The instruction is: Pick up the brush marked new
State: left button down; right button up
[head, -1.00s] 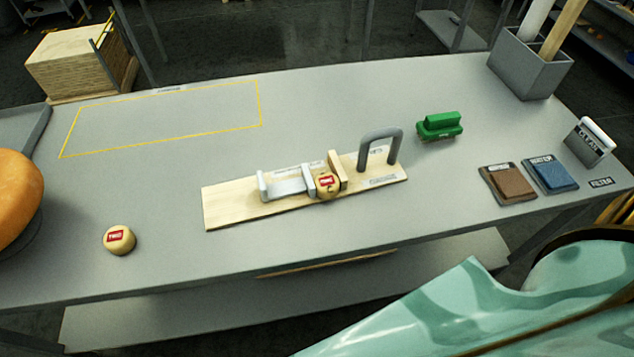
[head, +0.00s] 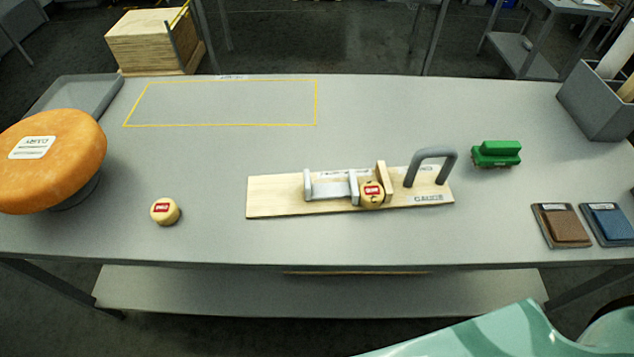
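No brush with a readable "new" mark shows. A green block with a raised grip (head: 496,154), possibly a brush, lies at the right back of the table; I see no mark on it. A small round beige piece with a red label (head: 165,211) lies alone at the left front. A similar piece (head: 372,195) sits between the grey and wooden jaws of a wooden gauge board (head: 275,197). Their labels are too small to read surely. Neither of my grippers is in view.
An orange cheese wheel (head: 60,165) sits on a dark stand at the left. A brown pad (head: 563,226) and a blue pad (head: 610,224) lie at the right front. A grey box (head: 600,108) holds upright sticks. The yellow-outlined area (head: 222,125) is empty.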

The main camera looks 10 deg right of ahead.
aim_at(493, 153)
jog(key=z, duration=1.7)
